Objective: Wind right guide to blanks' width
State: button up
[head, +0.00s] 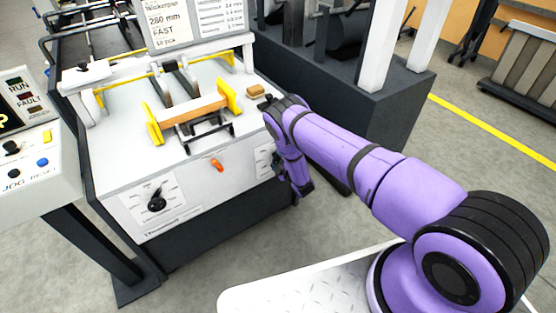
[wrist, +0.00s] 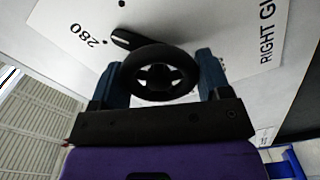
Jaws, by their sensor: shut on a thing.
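In the wrist view my gripper (wrist: 160,68) is shut on a black round handwheel (wrist: 153,76), with one blue-grey finger on either side of its rim. The wheel sits on a white dial plate (wrist: 225,32) lettered "RIGHT GU", the rest cut off. A black pointer (wrist: 124,39) sticks out past the wheel on the side of the printed "280" and a dot. In the head view the right dial plate (head: 263,160) is partly hidden by my arm. Brown blanks (head: 193,109) lie between the left yellow guide (head: 154,123) and the right yellow guide (head: 228,96).
A second dial with a black knob (head: 157,202) and an orange switch (head: 217,165) are on the machine's front. A sign (head: 169,20) reads "280 mm" and "FAST". A control panel (head: 27,130) stands at left. Grey floor is clear in front.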

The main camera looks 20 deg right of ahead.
jog(key=shift+s+f+n, duration=0.1)
jog(key=shift+n, duration=1.2)
jog(key=o, duration=0.9)
jog(key=v, duration=1)
jog(key=shift+s+d, duration=0.15)
jog(key=shift+s, duration=0.25)
